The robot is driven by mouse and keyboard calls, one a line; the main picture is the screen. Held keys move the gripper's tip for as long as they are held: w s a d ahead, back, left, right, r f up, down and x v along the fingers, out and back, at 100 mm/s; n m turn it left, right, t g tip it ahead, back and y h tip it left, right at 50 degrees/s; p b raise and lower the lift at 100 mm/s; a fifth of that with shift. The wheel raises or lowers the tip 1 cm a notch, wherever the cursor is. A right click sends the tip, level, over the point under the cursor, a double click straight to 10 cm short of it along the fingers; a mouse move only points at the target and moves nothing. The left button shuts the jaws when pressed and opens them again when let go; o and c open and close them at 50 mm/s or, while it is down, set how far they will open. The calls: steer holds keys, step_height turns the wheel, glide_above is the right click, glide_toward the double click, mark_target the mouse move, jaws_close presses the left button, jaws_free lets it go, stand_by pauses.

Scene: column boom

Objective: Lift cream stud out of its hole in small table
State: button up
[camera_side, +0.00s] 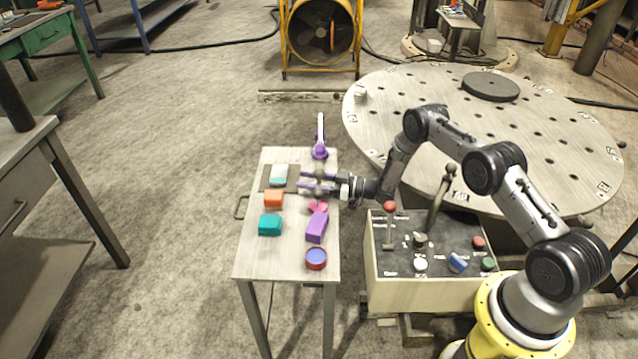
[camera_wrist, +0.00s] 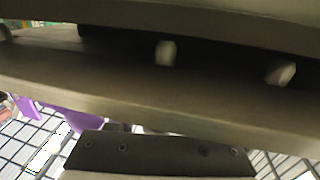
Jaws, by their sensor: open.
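The small table (camera_side: 253,248) stands left of my arm in the side view. My gripper (camera_side: 303,182) is open and reaches left over its right half, fingers apart. I cannot make out the cream stud or its hole for certain in the side view. A small white-topped block (camera_side: 279,173) lies on a dark board, left of my gripper. In the wrist view two pale stubs (camera_wrist: 165,53) show against a dark band; I cannot tell whether either is the stud. My fingertips are not clear in that view.
On the small table are an orange block (camera_side: 273,199), a teal block (camera_side: 270,225), a purple block (camera_side: 316,227), a red-rimmed round piece (camera_side: 316,258), a pink piece (camera_side: 318,207) and a purple upright handle (camera_side: 320,148). A control box (camera_side: 400,286) stands right of it.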

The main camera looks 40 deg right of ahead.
steer(key=shift+c, duration=0.3)
jaws_close()
steer(key=shift+r, duration=0.1)
step_height(320, 180, up, 10)
stand_by(0.7)
stand_by(0.4)
